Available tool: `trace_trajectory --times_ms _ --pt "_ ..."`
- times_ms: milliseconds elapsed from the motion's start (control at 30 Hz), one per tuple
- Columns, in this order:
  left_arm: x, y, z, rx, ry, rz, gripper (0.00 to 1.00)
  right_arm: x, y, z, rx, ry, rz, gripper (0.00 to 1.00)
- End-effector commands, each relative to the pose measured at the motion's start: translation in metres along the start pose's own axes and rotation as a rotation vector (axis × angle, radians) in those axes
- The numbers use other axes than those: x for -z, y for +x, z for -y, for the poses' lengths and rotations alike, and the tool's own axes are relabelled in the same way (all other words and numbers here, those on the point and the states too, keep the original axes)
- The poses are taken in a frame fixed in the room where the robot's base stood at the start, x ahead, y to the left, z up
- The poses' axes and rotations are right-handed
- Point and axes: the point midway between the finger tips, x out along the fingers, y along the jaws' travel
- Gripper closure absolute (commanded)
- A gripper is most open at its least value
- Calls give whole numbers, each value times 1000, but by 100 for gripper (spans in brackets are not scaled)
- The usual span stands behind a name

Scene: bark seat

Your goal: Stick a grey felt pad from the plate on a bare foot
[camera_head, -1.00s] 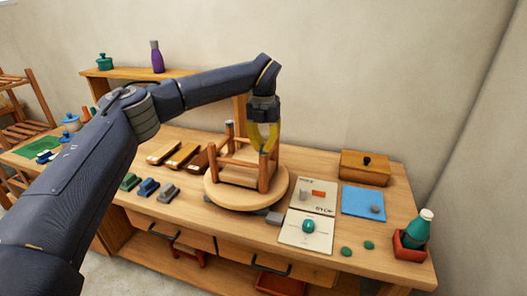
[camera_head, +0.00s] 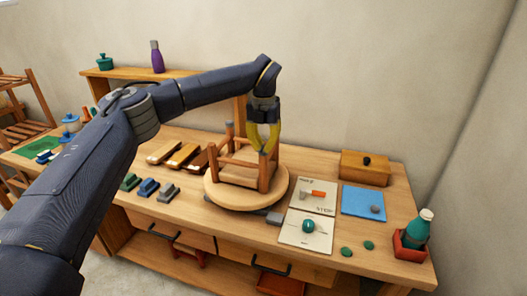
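A small wooden stool (camera_head: 236,175) stands upside down on a round turntable (camera_head: 248,203), legs up. Its back leg (camera_head: 230,129) has a grey top. My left gripper (camera_head: 265,152) points down with its yellow fingertips at the top of the front right leg (camera_head: 264,176). The fingers hide that foot, and I cannot tell whether they hold a pad or are apart. A blue plate (camera_head: 355,196) lies at the right with one grey felt pad (camera_head: 375,209) on it. My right gripper is out of view.
Two picture cards (camera_head: 322,188) lie between turntable and plate, a green piece (camera_head: 308,226) on the nearer one. Green discs (camera_head: 346,252) lie near the front edge. A wooden box (camera_head: 365,170) stands behind the plate, a bottle in a red holder (camera_head: 411,243) at the right.

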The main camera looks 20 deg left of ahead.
Motion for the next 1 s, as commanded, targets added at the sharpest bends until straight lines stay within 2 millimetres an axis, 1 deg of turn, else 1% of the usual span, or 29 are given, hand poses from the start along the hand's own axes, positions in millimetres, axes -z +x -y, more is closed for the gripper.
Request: trace_trajectory --times_ms 33,100,367,1000 --pt "1 4 0 -2 0 -6 100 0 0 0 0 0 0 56" --pt "1 4 0 -2 0 -7 100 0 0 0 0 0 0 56" --pt "1 1 0 -3 0 -6 100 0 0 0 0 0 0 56" --pt "0 -45 0 -1 0 -1 100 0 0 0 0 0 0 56"
